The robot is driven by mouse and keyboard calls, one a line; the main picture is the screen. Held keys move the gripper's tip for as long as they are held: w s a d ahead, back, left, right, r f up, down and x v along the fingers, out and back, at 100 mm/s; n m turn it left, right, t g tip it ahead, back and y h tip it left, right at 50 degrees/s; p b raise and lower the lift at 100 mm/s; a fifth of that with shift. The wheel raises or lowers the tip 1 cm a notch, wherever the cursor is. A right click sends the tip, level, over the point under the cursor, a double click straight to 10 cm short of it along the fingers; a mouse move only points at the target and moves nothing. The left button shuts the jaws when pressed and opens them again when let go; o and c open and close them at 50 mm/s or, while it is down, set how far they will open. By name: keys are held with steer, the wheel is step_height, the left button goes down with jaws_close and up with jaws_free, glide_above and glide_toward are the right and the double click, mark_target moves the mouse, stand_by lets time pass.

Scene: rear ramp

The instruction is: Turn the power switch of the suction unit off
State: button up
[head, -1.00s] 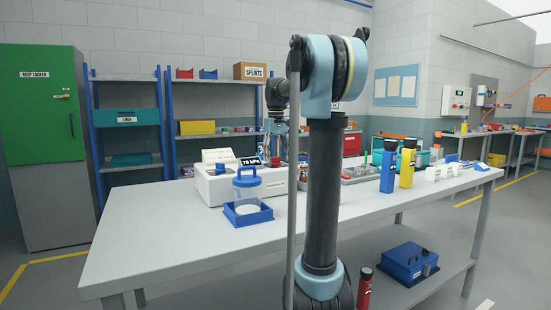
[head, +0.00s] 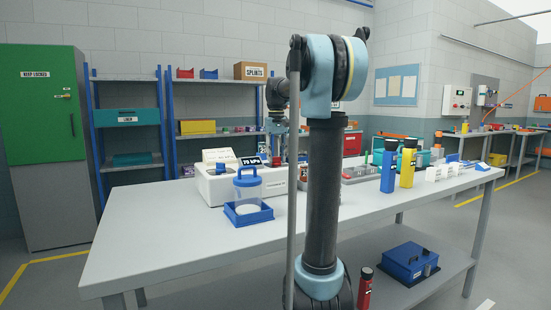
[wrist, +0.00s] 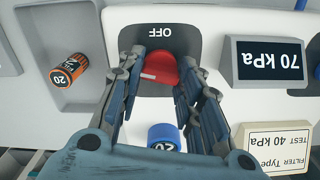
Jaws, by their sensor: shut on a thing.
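The suction unit (head: 212,188) is a white box on the long table in the head view, left of my arm. In the wrist view its power switch (wrist: 163,70) is a red knob on a dark plate, with an upside-down OFF label above it. A pale mark on the knob lies toward its left side. My gripper (wrist: 161,62) has its fingers on either side of the knob and is shut on it. The unit's display (wrist: 268,61) reads 70 kPa, upside down. In the head view my arm hides part of the gripper area.
A clear jar with a blue lid (head: 247,183) stands in a blue tray before the unit. The wrist view shows an orange filter canister (wrist: 68,70) in a recess, a blue cap (wrist: 163,135) and a label card (wrist: 275,148). Blue and yellow bottles (head: 407,165) stand right of my arm.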

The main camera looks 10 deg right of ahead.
steer(key=m, duration=1.1)
steer(key=shift+m, duration=0.3)
steer(key=shift+a+m, duration=0.1)
steer(key=shift+m, duration=1.7)
steer(key=o, duration=1.1)
steer(key=shift+c, duration=0.2)
steer(key=shift+r, duration=0.3)
step_height(320, 180, up, 11)
steer(key=shift+r, duration=0.15)
